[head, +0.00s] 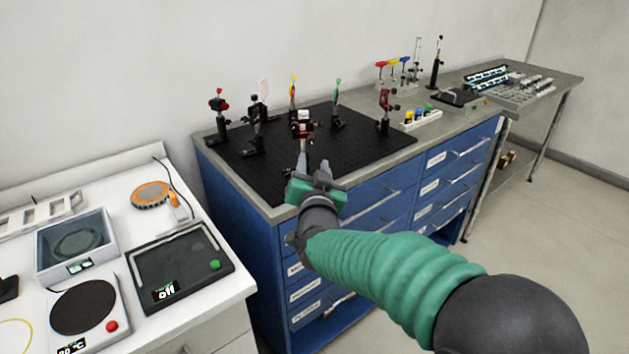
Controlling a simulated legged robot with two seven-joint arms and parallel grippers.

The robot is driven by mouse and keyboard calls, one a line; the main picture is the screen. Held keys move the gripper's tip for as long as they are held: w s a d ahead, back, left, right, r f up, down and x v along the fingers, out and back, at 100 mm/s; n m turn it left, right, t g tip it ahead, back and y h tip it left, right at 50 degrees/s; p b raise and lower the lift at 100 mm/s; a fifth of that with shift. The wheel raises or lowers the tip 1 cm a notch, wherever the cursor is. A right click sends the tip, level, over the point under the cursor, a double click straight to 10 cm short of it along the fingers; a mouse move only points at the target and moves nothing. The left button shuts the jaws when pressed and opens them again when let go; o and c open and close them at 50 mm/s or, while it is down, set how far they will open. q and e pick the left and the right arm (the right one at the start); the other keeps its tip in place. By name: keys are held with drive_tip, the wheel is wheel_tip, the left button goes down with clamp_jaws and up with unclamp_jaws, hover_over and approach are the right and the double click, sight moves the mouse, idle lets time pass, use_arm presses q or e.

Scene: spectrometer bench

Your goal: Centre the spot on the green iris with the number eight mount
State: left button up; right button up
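The green iris (338,103) stands upright on a black post toward the back of the black breadboard (270,175). My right gripper (313,166) is over the board's front part, fingers pointing away from me. Its fingers look apart, with dark board showing between them. Just beyond the fingertips stands a mount with a white label and red parts (302,127); its lower part is partly hidden by the gripper. I cannot tell whether they touch. Its number is too small to read, so I cannot tell which mount is number eight. No light spot can be made out on the iris. My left gripper is out of view.
Other posts on the board carry a red part (218,104), a yellow iris (293,92), a dark mount (257,115) and a red mount (385,105). A tray of coloured caps (421,116) sits right of the board. A white bench with a hotplate (82,305) is at left.

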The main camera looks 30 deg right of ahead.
drive_tip(key=v, duration=0.7)
drive_tip(key=shift+a+p, duration=0.15)
drive_tip(key=shift+p, duration=0.15)
drive_tip(key=shift+s+f, duration=0.1)
